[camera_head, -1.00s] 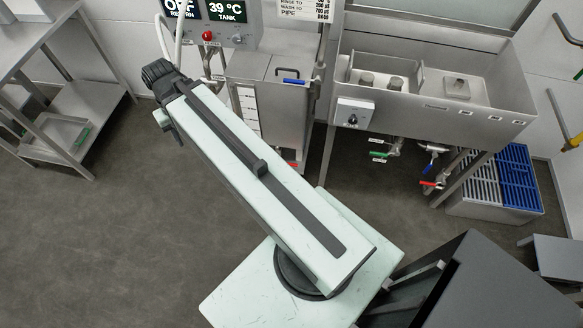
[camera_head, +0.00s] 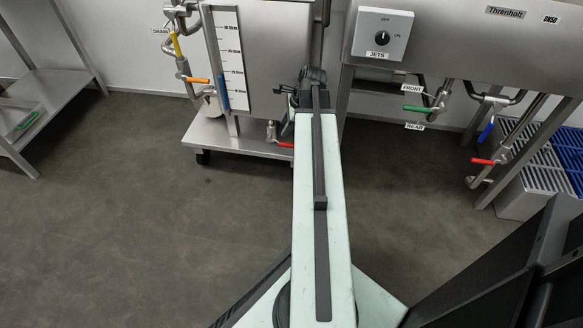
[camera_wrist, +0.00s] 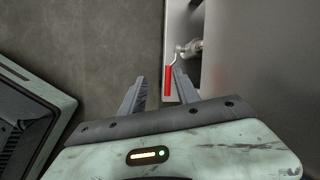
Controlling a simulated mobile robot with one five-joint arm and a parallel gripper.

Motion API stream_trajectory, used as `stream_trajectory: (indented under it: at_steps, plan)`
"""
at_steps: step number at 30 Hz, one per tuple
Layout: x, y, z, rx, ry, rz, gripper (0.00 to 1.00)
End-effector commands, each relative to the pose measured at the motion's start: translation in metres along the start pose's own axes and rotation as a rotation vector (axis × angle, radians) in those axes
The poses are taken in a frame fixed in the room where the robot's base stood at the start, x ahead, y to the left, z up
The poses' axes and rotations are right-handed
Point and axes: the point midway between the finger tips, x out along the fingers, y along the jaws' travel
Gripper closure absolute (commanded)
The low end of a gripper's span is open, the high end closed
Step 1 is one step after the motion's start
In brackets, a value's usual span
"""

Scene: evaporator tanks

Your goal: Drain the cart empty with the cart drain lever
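The steel tank cart (camera_head: 265,60) stands on wheels against the back wall, with a marked level strip showing blue low down. A red lever (camera_head: 284,145) sits low on the cart, just left of my arm; I take it as the cart drain lever. In the wrist view the red lever (camera_wrist: 168,80) hangs from a metal valve fitting (camera_wrist: 187,48). My gripper (camera_wrist: 159,76) is open, and the lever shows between its fingers, nearer the right one. Whether they touch is unclear. My arm hides most of the gripper in the head view.
An orange lever (camera_head: 198,80) and a yellow lever (camera_head: 176,43) beside a DRAIN label are on pipes left of the cart. The sink at right has green (camera_head: 418,108), blue (camera_head: 487,131) and red (camera_head: 483,161) levers below.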

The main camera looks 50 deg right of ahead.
Motion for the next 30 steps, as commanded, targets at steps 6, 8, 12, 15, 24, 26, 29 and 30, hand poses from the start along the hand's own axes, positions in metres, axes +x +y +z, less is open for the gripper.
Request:
stream_trajectory:
  at_steps: [6, 8, 12, 15, 24, 26, 29, 30]
  plan:
    - [0.043, 0.003, -0.064, 0.222, -0.014, -0.05, 0.62]
    - [0.042, 0.002, -0.068, 0.243, -0.016, -0.055, 0.62]
    - [0.04, 0.001, -0.069, 0.253, -0.017, -0.057, 0.62]
    - [0.045, 0.001, -0.069, 0.251, -0.017, -0.056, 0.62]
    - [0.096, 0.0, -0.07, 0.247, -0.016, -0.055, 0.62]
    - [0.107, -0.001, -0.07, 0.247, -0.016, -0.055, 0.62]
    - [0.118, -0.002, -0.068, 0.247, -0.016, -0.055, 0.62]
    - [0.119, -0.002, -0.068, 0.247, -0.016, -0.055, 0.62]
